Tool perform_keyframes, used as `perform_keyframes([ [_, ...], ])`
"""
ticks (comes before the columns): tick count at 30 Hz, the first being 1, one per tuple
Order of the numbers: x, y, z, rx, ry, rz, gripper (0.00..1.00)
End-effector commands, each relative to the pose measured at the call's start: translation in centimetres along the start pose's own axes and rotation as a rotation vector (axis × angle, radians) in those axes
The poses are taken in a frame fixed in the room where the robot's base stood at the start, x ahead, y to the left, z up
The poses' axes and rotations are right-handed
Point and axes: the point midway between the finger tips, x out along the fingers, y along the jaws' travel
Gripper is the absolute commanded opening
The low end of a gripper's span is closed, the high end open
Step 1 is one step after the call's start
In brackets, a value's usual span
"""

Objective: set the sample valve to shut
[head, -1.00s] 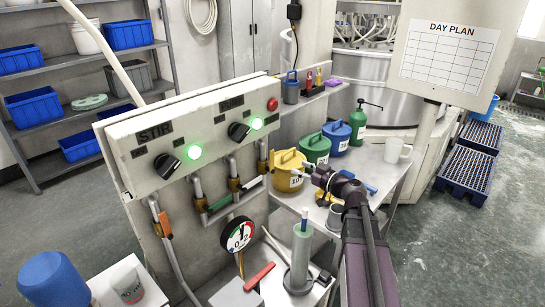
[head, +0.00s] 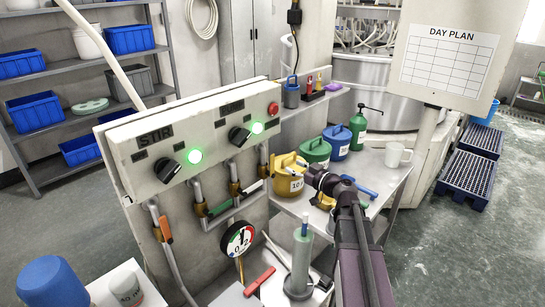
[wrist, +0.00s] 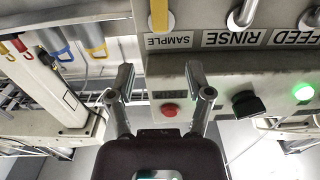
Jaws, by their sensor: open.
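The sample valve shows in the wrist view as a yellow handle (wrist: 159,15) at the top edge, upside down, beside the SAMPLE label (wrist: 170,41). The handle points straight away from the panel edge in that view; its far end is cut off. My gripper (wrist: 160,80) is open and empty, with its fingers apart below the label and handle in the picture, not touching them. In the head view my gripper (head: 310,172) is in front of the yellow can, to the right of the panel. I cannot clearly make out the sample handle there.
The STIR panel (head: 190,128) has two black knobs, green lamps and a red button (head: 273,108). Other valves have an orange handle (head: 165,228) and a green handle (head: 219,209).

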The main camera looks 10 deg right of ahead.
Motion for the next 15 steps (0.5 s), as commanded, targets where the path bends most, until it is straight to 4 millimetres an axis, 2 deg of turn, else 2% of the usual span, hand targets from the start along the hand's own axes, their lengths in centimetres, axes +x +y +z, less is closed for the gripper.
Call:
perform_keyframes([
  [1, 0.9, 0.1, 0.0, 0.000, 0.000, -0.002, 0.66],
  [15, 7.9, 0.1, 0.0, 0.000, 0.000, -0.002, 0.66],
])
